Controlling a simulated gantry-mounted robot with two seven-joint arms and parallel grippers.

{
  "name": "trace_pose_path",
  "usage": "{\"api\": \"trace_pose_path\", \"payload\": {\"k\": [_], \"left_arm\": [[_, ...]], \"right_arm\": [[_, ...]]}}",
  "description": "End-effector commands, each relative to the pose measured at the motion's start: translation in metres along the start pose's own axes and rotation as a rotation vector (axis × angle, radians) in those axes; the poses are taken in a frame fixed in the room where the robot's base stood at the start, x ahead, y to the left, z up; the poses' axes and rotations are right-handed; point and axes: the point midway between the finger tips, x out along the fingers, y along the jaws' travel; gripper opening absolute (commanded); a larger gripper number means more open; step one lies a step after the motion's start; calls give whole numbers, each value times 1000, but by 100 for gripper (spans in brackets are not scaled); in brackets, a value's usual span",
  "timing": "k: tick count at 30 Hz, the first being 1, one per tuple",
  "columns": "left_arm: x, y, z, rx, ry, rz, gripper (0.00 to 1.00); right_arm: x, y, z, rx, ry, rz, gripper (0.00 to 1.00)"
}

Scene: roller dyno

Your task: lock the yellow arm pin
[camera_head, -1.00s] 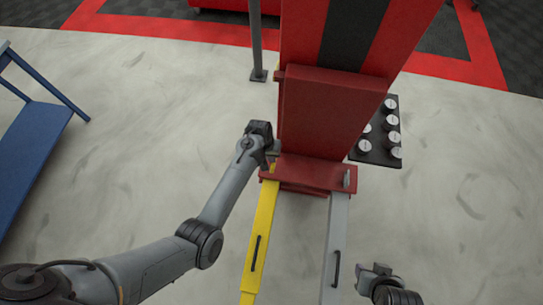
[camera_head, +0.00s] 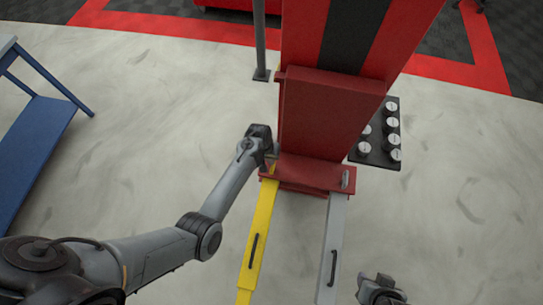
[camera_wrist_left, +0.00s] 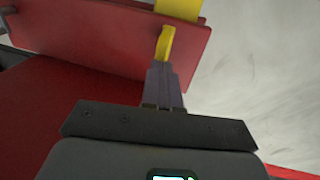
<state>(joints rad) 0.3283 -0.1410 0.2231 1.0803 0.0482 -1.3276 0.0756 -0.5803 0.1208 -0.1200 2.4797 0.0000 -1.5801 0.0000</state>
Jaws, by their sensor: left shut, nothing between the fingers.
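The yellow arm (camera_head: 262,225) runs from the red bracket at the foot of the lift column toward the lower edge of the head view. Its yellow pin (camera_wrist_left: 166,42) stands at the bracket's edge in the left wrist view, right at the fingertips. My left gripper (camera_wrist_left: 164,72) is shut with nothing between its fingers. Its tips are against or very close to the pin; I cannot tell if they touch. In the head view the left gripper (camera_head: 272,154) is beside the column, above the yellow arm's end. My right gripper (camera_head: 366,285) is low in view, its fingers unclear.
The red column (camera_head: 330,120) and its bracket (camera_head: 315,174) stand close to the left gripper. A grey arm (camera_head: 333,245) lies to the right of the yellow one. A black tray (camera_head: 377,152) with several round pads is right of the column. A blue table (camera_head: 40,140) stands left.

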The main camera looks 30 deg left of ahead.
Motion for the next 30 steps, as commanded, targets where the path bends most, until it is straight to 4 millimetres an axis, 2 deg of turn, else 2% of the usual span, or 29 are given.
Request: {"api": "trace_pose_path", "payload": {"k": [1,9,10,15,21,30], "left_arm": [[-10,2,0,1,0,0,0],[-48,7,-3,6,4,1,0],[-49,5,-3,6,7,1,0],[-85,5,-4,6,9,2,0],[-116,5,-3,6,8,2,0],[-137,5,-3,6,6,2,0]], "right_arm": [[-10,0,-4,0,1,0,38],[-50,2,-16,0,1,0,38],[-44,2,-15,0,4,0,38],[-45,2,-15,0,2,0,38],[-46,2,-15,0,0,0,38],[-46,2,-15,0,0,0,38]]}}
